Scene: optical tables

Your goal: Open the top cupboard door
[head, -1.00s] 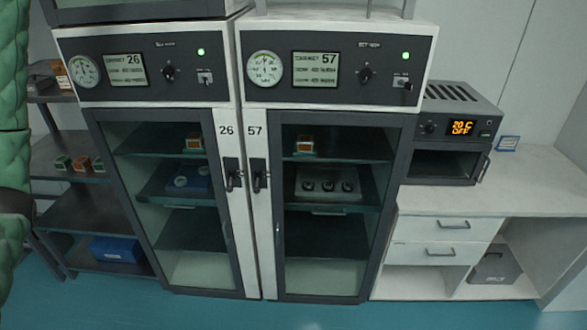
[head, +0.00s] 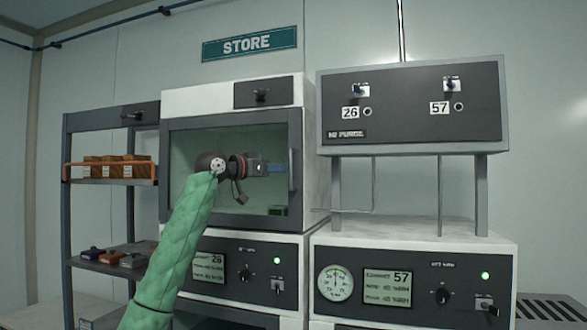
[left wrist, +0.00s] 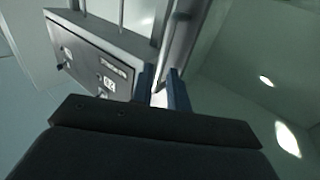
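The top cupboard (head: 232,103) stands on the cabinet marked 26. Its glass door (head: 177,199) has a dark frame and looks shut. A vertical bar handle (head: 291,172) is on the door's right side. My left gripper (head: 280,169) is in front of the door, its blue fingers pointing right towards the handle. In the left wrist view the two blue fingers (left wrist: 163,92) stand apart, and a grey bar, seemingly the handle (left wrist: 180,45), runs down to them. I cannot tell whether it lies between the fingers. My right gripper is out of view.
A purge box (head: 412,105) on legs stands to the right, above cabinet 57 (head: 405,284). A dark knob (head: 261,96) sits above the door. An open shelf rack (head: 97,124) with small boxes stands at left.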

